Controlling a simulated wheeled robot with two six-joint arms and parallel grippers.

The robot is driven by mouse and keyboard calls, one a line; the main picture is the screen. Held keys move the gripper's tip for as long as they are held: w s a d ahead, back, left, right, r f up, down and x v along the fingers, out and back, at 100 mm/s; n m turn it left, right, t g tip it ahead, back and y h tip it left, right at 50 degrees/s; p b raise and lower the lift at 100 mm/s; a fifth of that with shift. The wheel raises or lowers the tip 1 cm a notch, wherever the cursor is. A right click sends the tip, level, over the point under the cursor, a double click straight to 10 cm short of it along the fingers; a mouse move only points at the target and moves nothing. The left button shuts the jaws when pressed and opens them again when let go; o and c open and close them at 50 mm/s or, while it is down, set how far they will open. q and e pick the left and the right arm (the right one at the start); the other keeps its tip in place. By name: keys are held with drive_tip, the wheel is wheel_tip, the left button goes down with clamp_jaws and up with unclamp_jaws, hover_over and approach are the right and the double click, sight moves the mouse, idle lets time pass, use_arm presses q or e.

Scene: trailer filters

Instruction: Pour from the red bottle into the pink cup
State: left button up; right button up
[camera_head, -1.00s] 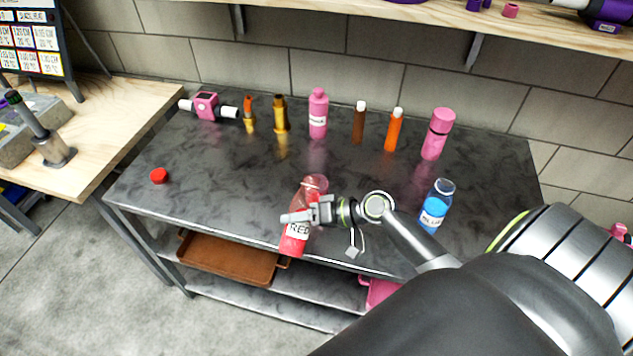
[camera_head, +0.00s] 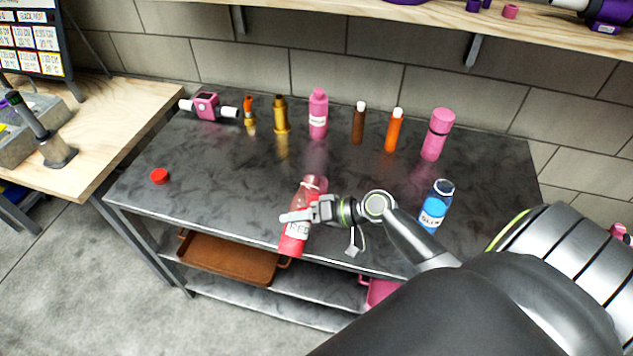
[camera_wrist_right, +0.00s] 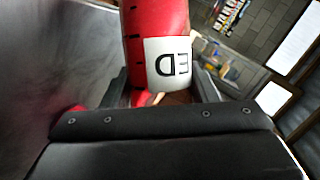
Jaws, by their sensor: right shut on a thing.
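The red bottle (camera_head: 294,239) has a white label reading "RED" and stands out over the front edge of the table, tilted a little. My right gripper (camera_head: 303,213) is shut around its upper body. In the right wrist view the red bottle (camera_wrist_right: 158,25) fills the space between the fingers of the right gripper (camera_wrist_right: 160,88). I see no plain pink cup. A pink tumbler with a dark band (camera_head: 437,136) stands at the back right of the table, and a pink labelled bottle (camera_head: 318,115) stands at the back middle. My left gripper is out of view.
A red cap (camera_head: 159,176) lies on the left of the dark table (camera_head: 225,190). A blue labelled bottle (camera_head: 436,207) stands right of my gripper. Brown (camera_head: 358,124) and orange (camera_head: 394,131) bottles stand at the back. The table's left middle is largely clear.

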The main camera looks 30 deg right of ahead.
sight(299, 208)
drive_tip(key=shift+a+r+m+p, duration=0.15)
drive_tip(key=shift+r+m+p, duration=0.15)
idle(1.2)
drive_tip(key=shift+s+a+r+m+y+p, duration=0.15)
drive_tip(key=shift+r+m+y+p, duration=0.45)
drive_tip(key=shift+r+y+p, duration=0.15)
idle(1.8)
drive_tip(key=shift+w+d+r+m+g+y+p, duration=0.1)
drive_tip(key=shift+d+r+m+g+y+p, duration=0.1)
drive_tip(key=shift+r+m+y, duration=0.3)
drive_tip(key=shift+w+d+r+m+g+y+p, duration=0.1)
drive_tip(key=shift+r+m+g+p, duration=0.15)
drive_tip(key=shift+r, duration=0.4)
idle(2.2)
